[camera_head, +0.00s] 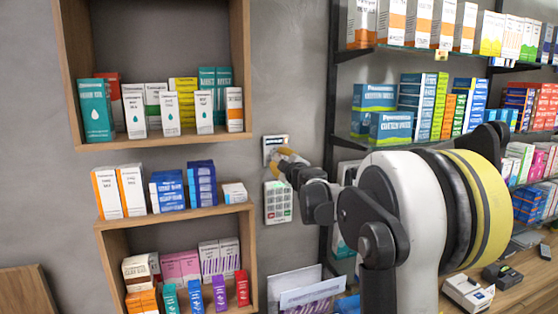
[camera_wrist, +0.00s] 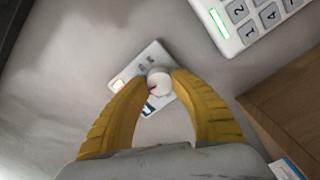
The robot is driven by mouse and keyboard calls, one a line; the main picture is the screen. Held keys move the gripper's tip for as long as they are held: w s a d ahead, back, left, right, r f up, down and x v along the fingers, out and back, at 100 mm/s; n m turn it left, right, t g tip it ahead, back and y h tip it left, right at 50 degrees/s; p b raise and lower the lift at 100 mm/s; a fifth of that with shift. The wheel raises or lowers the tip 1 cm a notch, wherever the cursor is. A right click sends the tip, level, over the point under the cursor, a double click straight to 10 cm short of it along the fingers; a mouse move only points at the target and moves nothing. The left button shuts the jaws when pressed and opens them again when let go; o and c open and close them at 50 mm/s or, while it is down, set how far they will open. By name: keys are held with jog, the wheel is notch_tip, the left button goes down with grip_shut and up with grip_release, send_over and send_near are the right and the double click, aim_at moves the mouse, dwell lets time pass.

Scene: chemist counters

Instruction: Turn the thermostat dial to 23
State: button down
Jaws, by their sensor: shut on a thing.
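The thermostat (camera_head: 273,142) is a small white plate on the grey wall, between the wooden shelves and the dark rack. In the wrist view the thermostat plate (camera_wrist: 127,85) appears tilted, with its round white dial (camera_wrist: 160,82) near the middle. My gripper (camera_head: 279,155) reaches the plate from the right. In the wrist view my gripper's yellow fingers (camera_wrist: 160,84) are closed on the dial, one on each side. A small dark reddish mark shows on the dial's left side. The numbers on the plate are too small to read, and the fingers hide part of it.
A white keypad (camera_head: 278,202) is on the wall just below the thermostat; it also shows at the top right of the wrist view (camera_wrist: 245,20). Wooden shelves (camera_head: 160,143) with medicine boxes are at left. A dark rack (camera_head: 330,100) with boxes stands at right.

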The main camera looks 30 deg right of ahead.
jog(key=c, duration=1)
grip_release()
jog(key=shift+a, duration=0.1)
jog(key=v, duration=1.2)
jog(key=shift+f, duration=0.1)
jog(key=s+a+f+m+g+y+b, duration=0.1)
jog(key=s+a+f+m+g+b, duration=0.2)
jog(key=s+a+f+b, duration=0.5)
jog(key=s+a+f+m+g+y+b, duration=0.2)
jog(key=s+a+f+b, duration=0.6)
jog(key=f, duration=1.4)
jog(key=s+a+f+m+g+y+b, duration=0.1)
jog(key=s+a+f+m+g+b, duration=0.3)
jog(key=s+a+f+b, duration=0.4)
jog(key=shift+s+a+f+g+b, duration=0.1)
jog(key=shift+s+a+f+g, duration=0.15)
jog(key=shift+s+a+f, duration=0.85)
jog(key=shift+s+a+f+g+b, duration=0.15)
jog(key=shift+s+a+f, duration=0.35)
jog(key=shift+f, duration=1.1)
jog(key=shift+s+a+f+g+b, duration=0.1)
jog(key=shift+s+a+f+g, duration=0.35)
jog(key=shift+s+f, duration=0.75)
